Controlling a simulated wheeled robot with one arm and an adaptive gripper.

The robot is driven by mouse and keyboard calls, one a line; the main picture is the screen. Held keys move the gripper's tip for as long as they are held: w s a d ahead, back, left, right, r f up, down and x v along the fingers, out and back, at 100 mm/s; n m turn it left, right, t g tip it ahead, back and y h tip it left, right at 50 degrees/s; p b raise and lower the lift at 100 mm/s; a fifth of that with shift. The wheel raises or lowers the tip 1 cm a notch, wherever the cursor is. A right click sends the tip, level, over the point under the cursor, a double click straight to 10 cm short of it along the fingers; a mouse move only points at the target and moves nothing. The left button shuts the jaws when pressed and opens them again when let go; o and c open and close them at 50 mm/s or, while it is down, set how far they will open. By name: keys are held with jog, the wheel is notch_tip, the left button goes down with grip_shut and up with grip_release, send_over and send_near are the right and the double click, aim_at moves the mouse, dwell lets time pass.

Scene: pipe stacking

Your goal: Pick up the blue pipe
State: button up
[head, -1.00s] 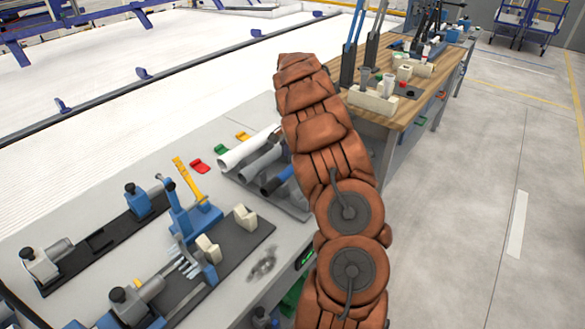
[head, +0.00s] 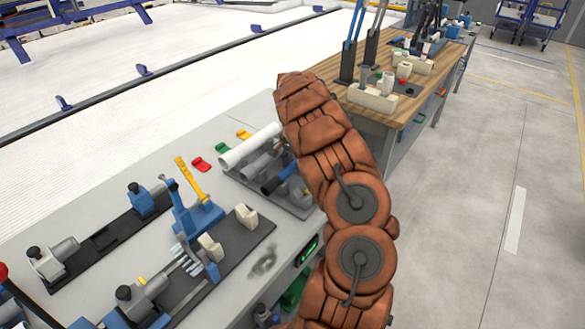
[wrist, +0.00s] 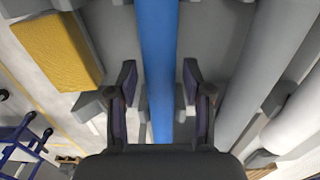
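The blue pipe (wrist: 158,70) runs lengthwise through the middle of the wrist view, lying in a grey rack (wrist: 115,35). My gripper (wrist: 158,90) is open, with one finger on each side of the pipe and a visible gap on both sides. The two fingertips do not touch the pipe. In the head view only a small part of the blue pipe (head: 285,175) shows beside my arm. My gripper is hidden behind my arm there.
A grey pipe (wrist: 245,85) and a white pipe (wrist: 296,120) lie to the right of the blue one in the wrist view. A yellow block (wrist: 58,50) is at the left. In the head view, fixtures with blue clamps (head: 197,215) stand on the grey table (head: 140,175).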

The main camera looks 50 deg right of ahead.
grip_shut()
jog(key=shift+r, duration=0.15)
